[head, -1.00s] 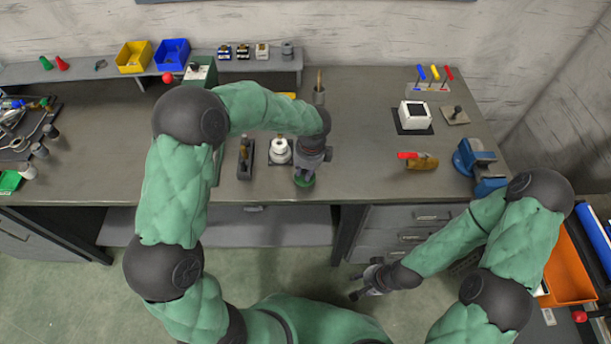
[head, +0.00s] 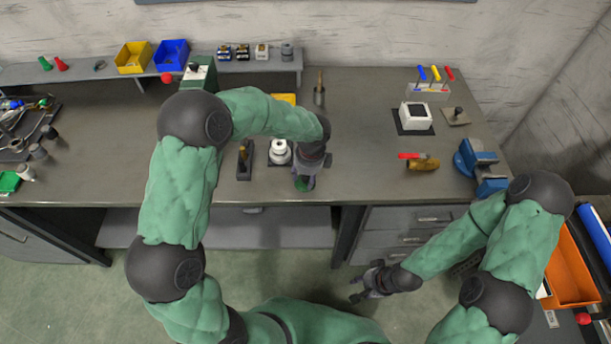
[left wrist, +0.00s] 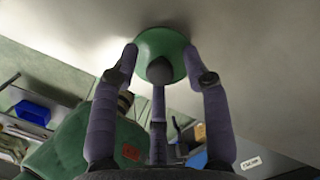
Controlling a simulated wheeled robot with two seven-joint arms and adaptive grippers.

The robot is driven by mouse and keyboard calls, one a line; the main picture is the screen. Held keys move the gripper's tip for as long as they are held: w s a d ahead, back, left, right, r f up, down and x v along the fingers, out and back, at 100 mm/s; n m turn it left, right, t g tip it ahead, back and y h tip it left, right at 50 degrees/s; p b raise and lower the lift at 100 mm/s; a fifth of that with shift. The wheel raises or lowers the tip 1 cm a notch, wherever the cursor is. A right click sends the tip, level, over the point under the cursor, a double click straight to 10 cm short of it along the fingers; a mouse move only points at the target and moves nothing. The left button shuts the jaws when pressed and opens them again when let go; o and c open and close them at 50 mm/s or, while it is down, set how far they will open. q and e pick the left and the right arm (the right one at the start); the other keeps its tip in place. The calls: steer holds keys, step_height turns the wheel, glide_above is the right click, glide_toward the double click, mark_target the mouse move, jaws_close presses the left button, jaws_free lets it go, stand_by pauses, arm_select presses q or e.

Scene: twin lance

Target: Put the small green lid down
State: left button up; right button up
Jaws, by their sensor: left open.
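The small green lid (left wrist: 150,42) is round, with a dark knob facing my left gripper. In the left wrist view it appears against the grey bench top. In the head view the lid (head: 306,185) shows only as a sliver of green near the bench's front edge, mostly hidden by the gripper. My left gripper (head: 304,182) points down over it. Its fingers (left wrist: 160,75) are open around the knob, with their tips close to the lid; whether they touch it I cannot tell. My right gripper (head: 358,283) is open and empty in front of the bench.
A white round part (head: 280,152) and a hand plane (head: 245,160) stand left of my left gripper. A red-handled tool (head: 420,162), a white box (head: 416,116) and a blue vise (head: 478,163) are to the right. The bench (head: 365,175) between is clear.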

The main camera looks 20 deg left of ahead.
arm_select(q)
step_height(320, 180, up, 12)
steer(key=d+p, duration=0.1)
steer(key=p, duration=0.2)
steer(key=shift+s+d, duration=0.2)
steer(key=shift+s, duration=0.05)
stand_by(0.4)
